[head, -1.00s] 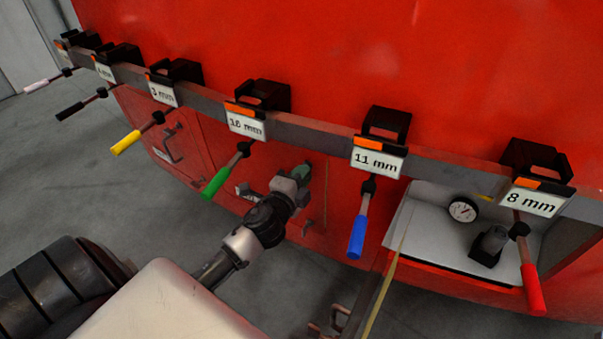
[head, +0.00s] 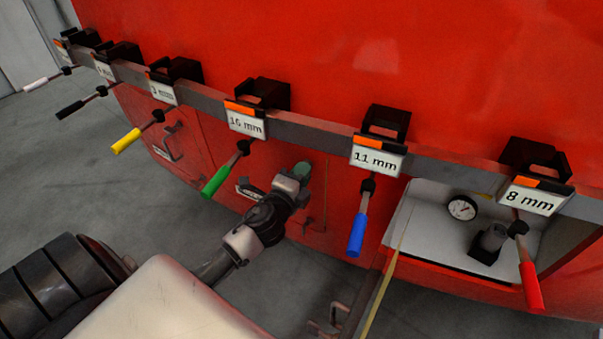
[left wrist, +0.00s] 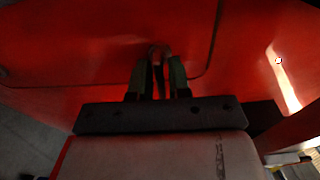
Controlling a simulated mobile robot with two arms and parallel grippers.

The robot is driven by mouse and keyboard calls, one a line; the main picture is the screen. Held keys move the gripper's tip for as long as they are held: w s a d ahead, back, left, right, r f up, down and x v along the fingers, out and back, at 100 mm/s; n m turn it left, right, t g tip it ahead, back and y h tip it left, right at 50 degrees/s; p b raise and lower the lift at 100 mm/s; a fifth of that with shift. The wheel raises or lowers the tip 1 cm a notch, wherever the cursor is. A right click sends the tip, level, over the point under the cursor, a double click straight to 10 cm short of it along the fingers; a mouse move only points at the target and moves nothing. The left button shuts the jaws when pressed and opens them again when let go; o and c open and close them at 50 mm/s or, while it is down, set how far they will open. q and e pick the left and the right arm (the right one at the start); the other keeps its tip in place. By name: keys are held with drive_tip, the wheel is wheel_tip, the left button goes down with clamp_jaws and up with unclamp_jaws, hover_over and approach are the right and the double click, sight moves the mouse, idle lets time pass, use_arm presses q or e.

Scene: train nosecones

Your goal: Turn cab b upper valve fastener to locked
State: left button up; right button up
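My left gripper (head: 302,170) is at the red panel of the train front, between the green-handled and blue-handled tools. In the left wrist view its two dark fingers (left wrist: 158,75) point at the panel with a narrow gap between them. A small dark reddish fitting (left wrist: 158,51), possibly the valve fastener, shows at the fingertips. The picture is too dark to tell whether the fingers grip it or only straddle it. In the head view my wrist hides that spot. No lock marking is readable. My right gripper is not in view.
A grey rail (head: 310,133) crosses above my left gripper, with labelled holders and hanging tools. The green handle (head: 214,181) and blue handle (head: 357,235) hang on either side. An open recess with a gauge (head: 462,207) and a red handle (head: 530,286) lie right.

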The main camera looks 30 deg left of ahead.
use_arm(q)
drive_tip(key=shift+o, duration=1.1)
drive_tip(key=s+d+b, duration=0.1)
drive_tip(key=s+b, duration=0.1)
drive_tip(key=s, duration=0.8)
drive_tip(key=shift+s, duration=0.35)
drive_tip(key=shift+d, duration=0.1)
